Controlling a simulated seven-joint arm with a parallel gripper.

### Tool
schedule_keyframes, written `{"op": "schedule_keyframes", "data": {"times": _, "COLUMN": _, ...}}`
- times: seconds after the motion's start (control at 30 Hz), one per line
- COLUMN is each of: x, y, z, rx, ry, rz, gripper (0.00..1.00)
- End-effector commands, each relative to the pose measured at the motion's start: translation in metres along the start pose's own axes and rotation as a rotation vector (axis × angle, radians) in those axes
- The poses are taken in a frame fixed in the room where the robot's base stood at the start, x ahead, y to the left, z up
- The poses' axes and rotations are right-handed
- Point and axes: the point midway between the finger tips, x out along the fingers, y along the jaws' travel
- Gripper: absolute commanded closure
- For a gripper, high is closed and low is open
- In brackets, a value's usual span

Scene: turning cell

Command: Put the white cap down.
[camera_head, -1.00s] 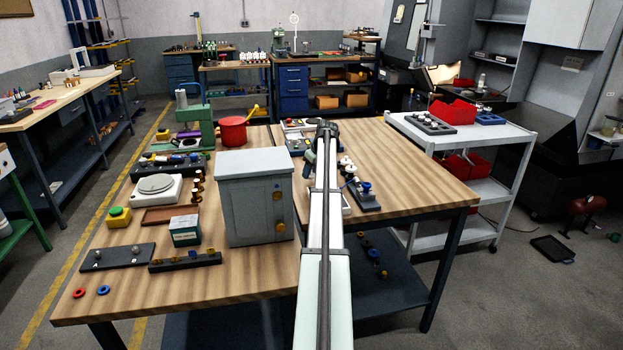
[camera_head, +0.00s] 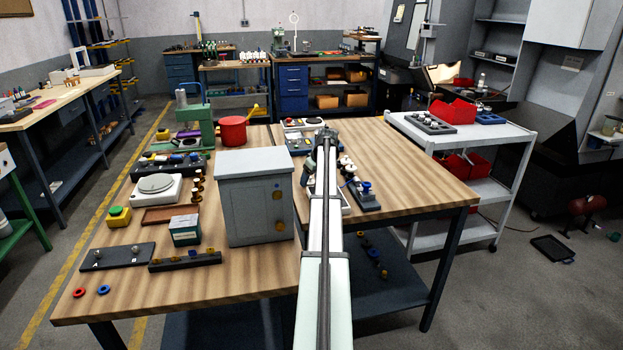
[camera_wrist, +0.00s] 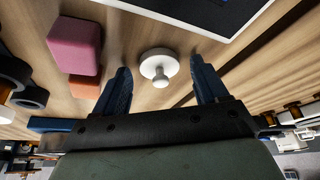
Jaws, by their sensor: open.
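The white cap (camera_wrist: 159,67) shows in the wrist view as a round disc with a small knob. It rests on the wooden table between and just beyond my fingers. My gripper (camera_wrist: 160,85) is open, with a blue finger on either side of the cap and a clear gap to each. In the head view my gripper is at the far end of my arm, over the back of the table, and the arm hides most of what is under it. I cannot make out the cap there.
In the wrist view a pink block (camera_wrist: 75,45) and an orange block (camera_wrist: 84,86) lie left of my gripper. A dark panel with a white edge (camera_wrist: 215,12) lies beyond. A grey cabinet (camera_head: 255,200) and a red pot (camera_head: 233,130) stand left of my arm.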

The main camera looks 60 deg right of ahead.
Motion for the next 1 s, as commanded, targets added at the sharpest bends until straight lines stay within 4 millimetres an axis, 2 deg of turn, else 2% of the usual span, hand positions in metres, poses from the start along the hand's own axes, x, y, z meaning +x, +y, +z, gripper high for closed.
{"op": "schedule_keyframes", "data": {"times": 0.23, "x": -0.002, "y": 0.0, "z": -0.001, "rx": 0.0, "ry": 0.0, "rz": 0.0, "gripper": 0.27}}
{"op": "schedule_keyframes", "data": {"times": 0.37, "x": -0.014, "y": 0.0, "z": -0.001, "rx": 0.0, "ry": 0.001, "rz": 0.001, "gripper": 0.27}}
{"op": "schedule_keyframes", "data": {"times": 0.8, "x": -0.091, "y": 0.0, "z": -0.001, "rx": 0.0, "ry": 0.001, "rz": 0.001, "gripper": 0.27}}
{"op": "schedule_keyframes", "data": {"times": 1.0, "x": -0.114, "y": 0.0, "z": -0.001, "rx": 0.0, "ry": 0.001, "rz": 0.0, "gripper": 0.27}}
